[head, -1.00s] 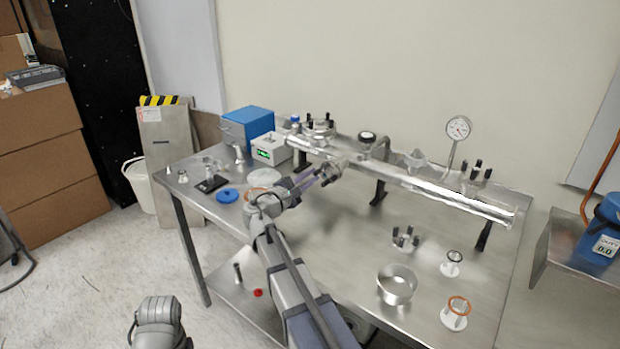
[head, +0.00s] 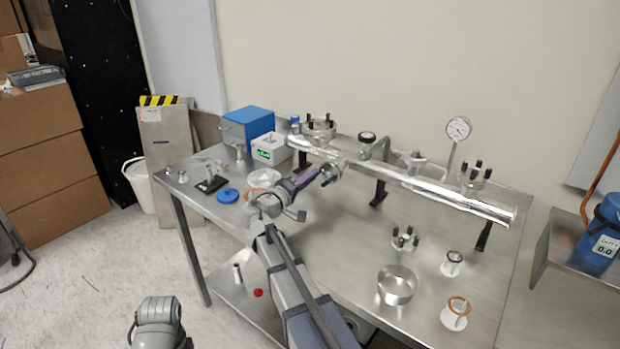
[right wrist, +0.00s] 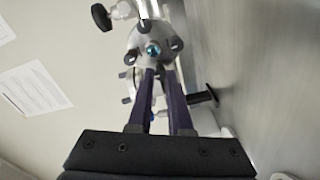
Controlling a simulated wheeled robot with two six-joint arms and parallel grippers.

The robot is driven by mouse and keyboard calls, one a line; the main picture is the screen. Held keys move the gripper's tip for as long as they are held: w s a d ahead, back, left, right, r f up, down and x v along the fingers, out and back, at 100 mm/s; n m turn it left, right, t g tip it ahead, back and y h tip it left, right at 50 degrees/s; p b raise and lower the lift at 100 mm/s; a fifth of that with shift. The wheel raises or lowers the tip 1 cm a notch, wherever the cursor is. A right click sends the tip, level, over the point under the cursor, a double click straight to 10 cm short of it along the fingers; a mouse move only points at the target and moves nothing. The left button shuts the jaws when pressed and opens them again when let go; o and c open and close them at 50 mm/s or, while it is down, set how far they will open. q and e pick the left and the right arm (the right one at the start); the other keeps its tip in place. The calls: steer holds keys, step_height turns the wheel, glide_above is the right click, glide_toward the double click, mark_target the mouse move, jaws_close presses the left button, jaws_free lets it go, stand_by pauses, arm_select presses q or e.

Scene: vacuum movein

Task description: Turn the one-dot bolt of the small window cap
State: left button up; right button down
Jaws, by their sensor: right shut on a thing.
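The small window cap (head: 334,168) sits on the front-facing port of the shiny metal tube. In the right wrist view the cap (right wrist: 148,38) is a round metal flange with a blue-tinted centre and dark bolts around its rim. My right gripper (head: 322,175) reaches it from the front left. In the right wrist view its two purple fingers (right wrist: 160,72) come together at the cap's near rim, shut on a bolt there. The fingertips mostly hide that bolt, and its dot marking cannot be read. My left gripper is out of view.
The tube (head: 420,182) runs across the steel table (head: 340,240) on dark supports, with a gauge (head: 459,129) at right. A metal ring (head: 396,285), a bolted cap (head: 405,239) and seals stand front right. A grey box (head: 271,147) with a green display stands behind left.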

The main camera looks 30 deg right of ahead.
steer(key=shift+m, duration=7.7)
steer(key=c, duration=0.8)
jaws_free()
steer(key=shift+c, duration=0.2)
steer(key=v, duration=0.7)
steer(key=shift+s+a, duration=0.2)
steer(key=shift+a, duration=0.2)
